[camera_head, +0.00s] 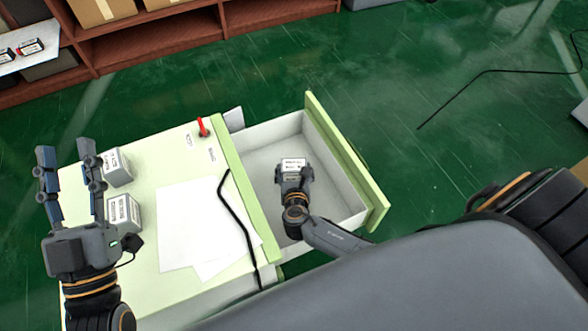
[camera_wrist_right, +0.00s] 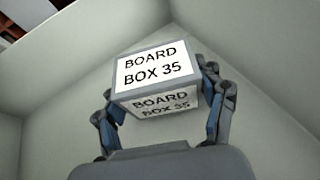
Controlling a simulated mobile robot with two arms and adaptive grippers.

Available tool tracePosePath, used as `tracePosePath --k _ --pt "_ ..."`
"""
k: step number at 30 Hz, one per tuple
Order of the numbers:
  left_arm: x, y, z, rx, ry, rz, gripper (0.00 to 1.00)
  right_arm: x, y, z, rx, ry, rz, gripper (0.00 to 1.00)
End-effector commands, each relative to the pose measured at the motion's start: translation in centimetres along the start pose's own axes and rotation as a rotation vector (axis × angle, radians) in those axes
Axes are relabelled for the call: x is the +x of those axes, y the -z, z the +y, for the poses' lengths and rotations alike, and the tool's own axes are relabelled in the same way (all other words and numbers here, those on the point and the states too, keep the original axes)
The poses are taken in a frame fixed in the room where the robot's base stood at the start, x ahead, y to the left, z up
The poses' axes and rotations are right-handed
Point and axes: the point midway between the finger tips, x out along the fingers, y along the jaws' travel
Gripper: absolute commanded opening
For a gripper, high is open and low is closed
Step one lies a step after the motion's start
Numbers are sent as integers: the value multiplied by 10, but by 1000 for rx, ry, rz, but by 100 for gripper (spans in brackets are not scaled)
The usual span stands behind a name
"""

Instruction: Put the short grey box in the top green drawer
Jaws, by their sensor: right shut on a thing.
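The short grey box (camera_head: 292,163), with a white label, is in my right gripper (camera_head: 292,175) inside the open top green drawer (camera_head: 345,160). In the right wrist view the box (camera_wrist_right: 155,78) reads "BOARD BOX 35" on two faces, and the fingers of my right gripper (camera_wrist_right: 165,105) press on its sides. The drawer's pale inner walls (camera_wrist_right: 245,30) surround it; whether the box touches the floor I cannot tell. My left gripper (camera_head: 67,155) is open and empty over the left side of the cabinet top.
Two other grey boxes, one further back (camera_head: 117,167) and one nearer (camera_head: 123,212), stand on the cabinet top beside my left gripper. White papers (camera_head: 195,225), a black cable (camera_head: 235,212) and a red item (camera_head: 203,128) lie there too. Brown shelves (camera_head: 160,45) stand behind.

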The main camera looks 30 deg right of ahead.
Motion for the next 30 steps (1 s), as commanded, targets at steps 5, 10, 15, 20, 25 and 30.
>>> tracePosePath --k 5,10,15,20,25,30 --pt "0 6 1 -1 -1 33 40 1 2 0 0 0 -1 34" --pt "0 11 1 -2 -3 63 40 2 3 0 0 -1 -1 34" --pt "-1 16 2 -4 -4 94 40 2 5 0 0 0 -1 34" --pt "-1 22 2 -5 -5 119 40 3 7 0 -1 0 0 34" --pt "0 22 2 -4 -6 120 40 3 8 -1 -2 1 2 93" --pt "0 21 2 -5 -6 117 40 3 9 -1 -3 1 3 93"
